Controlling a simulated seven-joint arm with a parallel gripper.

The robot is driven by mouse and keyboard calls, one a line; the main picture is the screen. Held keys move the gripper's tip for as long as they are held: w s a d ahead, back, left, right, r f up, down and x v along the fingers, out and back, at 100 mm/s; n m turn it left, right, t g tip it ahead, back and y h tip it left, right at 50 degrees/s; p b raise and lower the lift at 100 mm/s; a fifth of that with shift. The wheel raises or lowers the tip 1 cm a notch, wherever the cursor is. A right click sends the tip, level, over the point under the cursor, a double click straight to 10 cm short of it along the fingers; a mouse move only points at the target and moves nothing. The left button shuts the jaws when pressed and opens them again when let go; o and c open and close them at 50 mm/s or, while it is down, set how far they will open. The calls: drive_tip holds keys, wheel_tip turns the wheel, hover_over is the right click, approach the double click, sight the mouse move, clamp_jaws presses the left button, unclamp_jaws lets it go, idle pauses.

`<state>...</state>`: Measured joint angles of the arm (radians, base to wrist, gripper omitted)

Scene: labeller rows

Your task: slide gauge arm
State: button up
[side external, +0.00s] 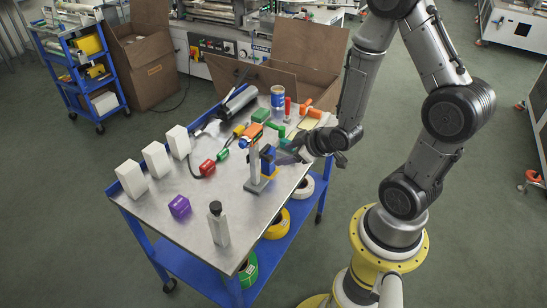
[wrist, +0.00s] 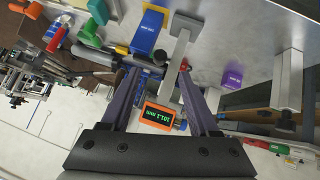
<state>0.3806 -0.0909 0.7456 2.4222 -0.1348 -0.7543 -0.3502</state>
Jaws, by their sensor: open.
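The gauge stands upright on the table, with a grey post (side external: 254,163) on a flat base. In the wrist view the gauge's orange-framed display (wrist: 163,115) reads 101.1 mm in green, and the post (wrist: 174,62) runs up between the fingers. My gripper (side external: 286,155) is at the right side of the gauge, close to the slider. In the wrist view my gripper (wrist: 158,73) is open, one finger on each side of the display. Whether a finger touches the slider cannot be told.
White boxes (side external: 156,160) line the left edge.

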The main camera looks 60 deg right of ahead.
sight(271, 158)
drive_tip(key=shift+x, duration=3.6)
clamp_jaws()
